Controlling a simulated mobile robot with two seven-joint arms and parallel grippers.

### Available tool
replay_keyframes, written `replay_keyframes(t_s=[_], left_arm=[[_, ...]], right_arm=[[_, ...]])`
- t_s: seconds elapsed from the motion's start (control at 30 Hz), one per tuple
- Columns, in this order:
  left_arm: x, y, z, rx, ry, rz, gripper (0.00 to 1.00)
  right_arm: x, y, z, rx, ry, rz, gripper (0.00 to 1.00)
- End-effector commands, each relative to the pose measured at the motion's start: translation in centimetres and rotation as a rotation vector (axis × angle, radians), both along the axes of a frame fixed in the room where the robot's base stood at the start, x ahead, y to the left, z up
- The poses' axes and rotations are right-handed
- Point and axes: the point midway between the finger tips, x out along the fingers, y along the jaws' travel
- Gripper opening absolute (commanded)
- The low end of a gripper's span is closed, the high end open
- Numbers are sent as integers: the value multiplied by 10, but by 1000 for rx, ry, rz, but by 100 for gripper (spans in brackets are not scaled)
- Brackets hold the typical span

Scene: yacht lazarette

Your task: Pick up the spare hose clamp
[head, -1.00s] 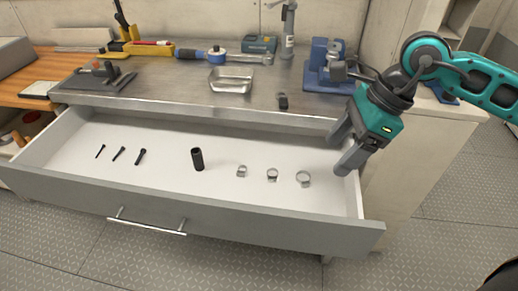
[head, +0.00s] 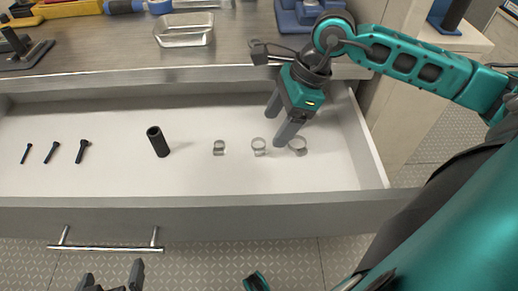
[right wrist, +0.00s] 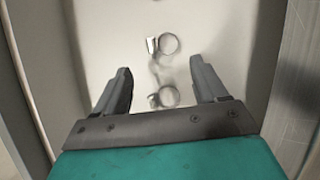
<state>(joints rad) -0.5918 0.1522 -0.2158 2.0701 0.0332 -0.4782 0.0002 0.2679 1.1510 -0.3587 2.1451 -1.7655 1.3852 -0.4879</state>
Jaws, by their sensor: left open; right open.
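Three silver ring-shaped hose clamps lie in a row on the drawer's white floor: a left one (head: 219,148), a middle one (head: 259,147) and a right one (head: 298,146). I cannot tell which is the spare. My right gripper (head: 276,129) is open and empty above the middle and right clamps, pointing down. In the right wrist view two clamps show: one (right wrist: 168,44) beyond the fingertips and one (right wrist: 168,96) between the fingers, close to the palm. My left gripper (head: 112,273) is open and empty at the bottom edge, in front of the drawer.
The open drawer (head: 200,215) also holds a black socket (head: 158,142) and three dark bolts (head: 53,152) at left. The drawer's right wall (head: 366,140) is near my right gripper. A metal tray (head: 185,30) and blue vise (head: 300,15) stand on the bench.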

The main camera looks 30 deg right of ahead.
Motion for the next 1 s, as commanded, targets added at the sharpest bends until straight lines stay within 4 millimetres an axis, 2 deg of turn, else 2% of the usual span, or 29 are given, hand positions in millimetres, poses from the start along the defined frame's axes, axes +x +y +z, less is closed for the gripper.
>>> replay_keyframes(t_s=[0.17, 0.47, 0.77, 1.0], left_arm=[[0, 0, -2, 0, -1, 1, 100], [0, 0, -8, 0, -1, 1, 100], [0, 1, -9, 0, 0, 1, 100], [0, 0, -9, 0, 0, 1, 100]], right_arm=[[2, 6, -12, 3, 1, 1, 72], [11, 21, -49, 2, 2, 0, 72], [12, 23, -53, 0, 1, 0, 72], [12, 23, -52, 0, 1, 0, 49]])
